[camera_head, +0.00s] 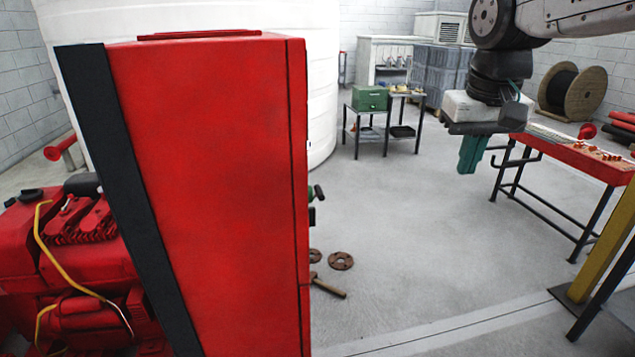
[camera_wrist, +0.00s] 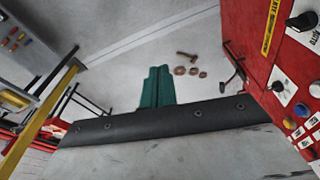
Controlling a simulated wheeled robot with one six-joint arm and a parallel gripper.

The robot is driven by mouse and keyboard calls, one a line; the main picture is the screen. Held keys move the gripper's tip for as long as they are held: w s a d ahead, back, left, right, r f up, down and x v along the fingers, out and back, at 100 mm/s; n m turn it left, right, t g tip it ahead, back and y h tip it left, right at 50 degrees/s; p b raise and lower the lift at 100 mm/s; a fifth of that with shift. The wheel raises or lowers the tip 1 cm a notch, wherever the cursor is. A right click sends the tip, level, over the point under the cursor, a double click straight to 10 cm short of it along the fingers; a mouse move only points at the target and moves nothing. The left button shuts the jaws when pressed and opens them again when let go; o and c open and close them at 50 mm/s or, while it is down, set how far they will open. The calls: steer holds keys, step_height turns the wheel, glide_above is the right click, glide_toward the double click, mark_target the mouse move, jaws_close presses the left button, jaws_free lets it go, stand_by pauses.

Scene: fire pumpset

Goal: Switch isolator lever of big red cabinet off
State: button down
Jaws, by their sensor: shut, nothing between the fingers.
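The big red cabinet (camera_head: 215,190) fills the left middle of the head view, showing a plain side. Its front is turned away there, with small dark parts sticking out past its right edge. In the wrist view the cabinet's front (camera_wrist: 265,50) is at the right, with black knobs, coloured buttons and labels. A dark handle-like part (camera_wrist: 235,70) juts from its far edge; I cannot tell surely whether it is the isolator lever. My gripper (camera_head: 469,170) is to the right of the cabinet and apart from it. Its green fingers (camera_wrist: 157,88) are shut and empty.
A red workbench (camera_head: 575,157) stands at the right, near a yellow post (camera_head: 607,240). Brown flanges (camera_head: 342,260) and a hammer (camera_head: 328,286) lie on the floor by the cabinet. A table with a green box (camera_head: 369,98) stands behind. The middle floor is clear.

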steer(key=w+a, duration=0.6)
steer(key=w, duration=0.5)
steer(key=n+t, duration=0.1)
steer(key=n, duration=0.1)
glide_above(319, 190)
steer(key=s+a, duration=0.1)
steer(key=s, duration=0.3)
step_height(319, 190, down, 11)
steer(key=shift+a+r, duration=0.1)
steer(key=shift+r, duration=0.05)
steer(key=x, duration=1.4)
steer(key=shift+s+d, duration=0.2)
steer(key=shift+d, duration=0.15)
steer(key=shift+d, duration=0.1)
